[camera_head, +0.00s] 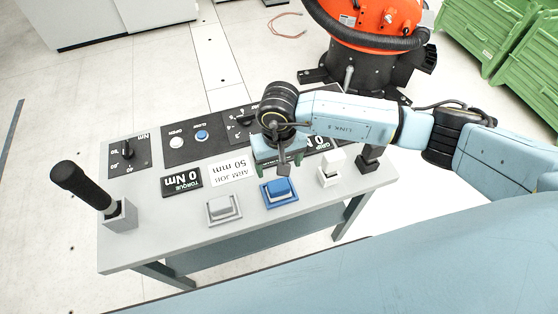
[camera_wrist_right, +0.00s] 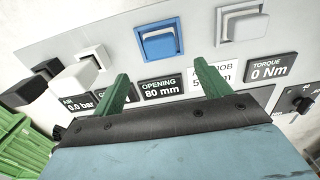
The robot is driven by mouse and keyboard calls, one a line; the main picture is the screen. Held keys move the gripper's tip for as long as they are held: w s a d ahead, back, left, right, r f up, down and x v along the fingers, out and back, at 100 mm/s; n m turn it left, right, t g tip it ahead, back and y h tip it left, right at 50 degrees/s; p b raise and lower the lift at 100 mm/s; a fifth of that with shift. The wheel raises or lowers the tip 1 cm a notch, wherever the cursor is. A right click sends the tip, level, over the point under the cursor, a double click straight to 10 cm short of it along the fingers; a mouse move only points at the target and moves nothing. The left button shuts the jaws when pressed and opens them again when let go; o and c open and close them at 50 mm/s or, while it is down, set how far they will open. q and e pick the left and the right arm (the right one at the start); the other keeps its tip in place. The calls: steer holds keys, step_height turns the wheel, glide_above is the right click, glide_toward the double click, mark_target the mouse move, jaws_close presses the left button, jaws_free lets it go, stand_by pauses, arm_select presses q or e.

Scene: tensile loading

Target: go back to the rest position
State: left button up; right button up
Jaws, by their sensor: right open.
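My right gripper (camera_head: 281,168) reaches in from the right over the control table (camera_head: 150,240), just behind the blue rocker button (camera_head: 279,190). In the right wrist view my right gripper (camera_wrist_right: 163,85) has its two green fingers wide apart with nothing between them. The panel below shows between the fingers, with an "OPENING 80 mm" display (camera_wrist_right: 162,88) and the blue button (camera_wrist_right: 158,42) beyond. I cannot tell how high the fingers are above the panel. My left gripper is in neither view.
A grey button (camera_head: 222,207), a white block switch (camera_head: 332,168) and a black block (camera_head: 369,158) stand along the front edge. A black-handled lever (camera_head: 82,186) rises at the left end. An orange robot base (camera_head: 375,35) and green crates (camera_head: 500,40) stand behind. Floor at left is clear.

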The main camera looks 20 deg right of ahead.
steer(key=shift+r, duration=0.3)
